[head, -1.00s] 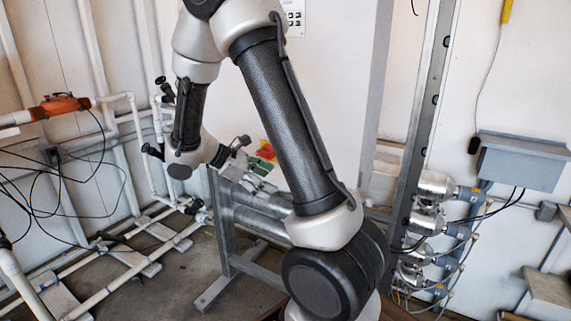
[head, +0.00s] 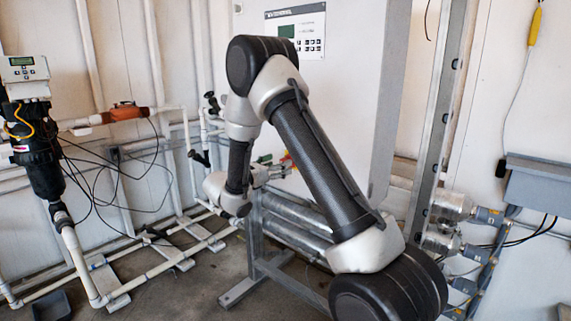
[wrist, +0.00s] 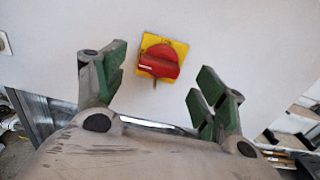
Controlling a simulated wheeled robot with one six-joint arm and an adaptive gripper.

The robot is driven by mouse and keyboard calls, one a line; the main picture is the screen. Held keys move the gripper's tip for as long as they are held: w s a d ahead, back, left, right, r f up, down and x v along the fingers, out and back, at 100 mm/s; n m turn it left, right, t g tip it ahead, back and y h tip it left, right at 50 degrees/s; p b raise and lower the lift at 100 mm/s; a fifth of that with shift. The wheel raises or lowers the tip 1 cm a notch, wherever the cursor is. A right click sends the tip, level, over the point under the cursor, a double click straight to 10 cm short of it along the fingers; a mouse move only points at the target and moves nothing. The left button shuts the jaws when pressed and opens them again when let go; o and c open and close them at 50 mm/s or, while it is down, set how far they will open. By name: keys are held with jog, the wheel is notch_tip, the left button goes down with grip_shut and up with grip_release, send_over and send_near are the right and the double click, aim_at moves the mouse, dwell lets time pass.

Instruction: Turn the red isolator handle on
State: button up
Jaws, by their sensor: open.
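The red isolator handle (wrist: 160,65) sits on a square yellow plate (wrist: 150,41) on a pale, flat panel face. In the wrist view it lies ahead of my gripper (wrist: 161,84), between and slightly beyond its green-padded fingers. The fingers are spread wide, with nothing between them, and appear clear of the handle. The handle's grip bar looks roughly crosswise in this view, with a small dark piece below it. In the head view my gripper (head: 267,167) is small beside the cabinet face, and the handle is mostly hidden there.
A white cabinet (head: 355,85) carries a keypad panel (head: 297,32) high up. Metal cylinders (head: 295,222) on a steel frame lie below the gripper. White pipes (head: 75,262) and loose cables stand left. A metal upright (head: 437,120) and grey box (head: 538,185) stand right.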

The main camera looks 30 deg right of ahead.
jog(key=shift+x, duration=2)
jog(key=c, duration=1)
jog(key=shift+c, duration=0.2)
jog(key=m, duration=0.3)
jog(key=shift+s+m, duration=0.15)
jog(key=shift+m, duration=1.95)
